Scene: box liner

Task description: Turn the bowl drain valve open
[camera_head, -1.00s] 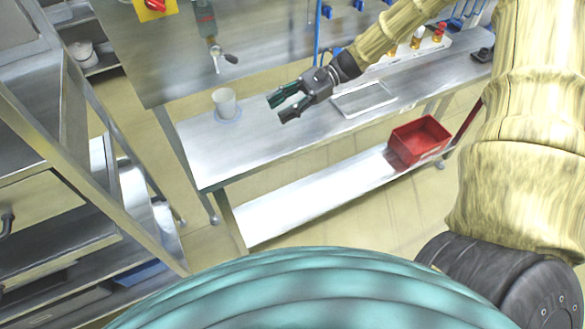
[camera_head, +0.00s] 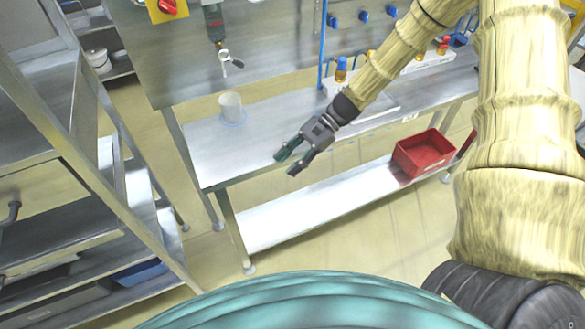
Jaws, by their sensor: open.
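A small valve (camera_head: 226,62) with a pale metal body and a short dark lever hangs at the lower part of the steel wall panel, below a grey vertical fitting (camera_head: 213,22). It looks like the drain valve; no bowl shows clearly. A white cup (camera_head: 231,106) stands upright on the steel bench (camera_head: 205,150) below the valve. My gripper (camera_head: 285,165) is open and empty, with its fingers pointing left and down. It is at the bench's front edge in the picture, right of and below the cup, well apart from the valve.
A red bin (camera_head: 425,153) sits on the lower shelf at right. Blue knobs (camera_head: 363,15) line the panel, and a yellow plate with a red knob (camera_head: 168,7) is at upper left. A steel rack (camera_head: 90,120) fills the left. The bench's left part is clear around the cup.

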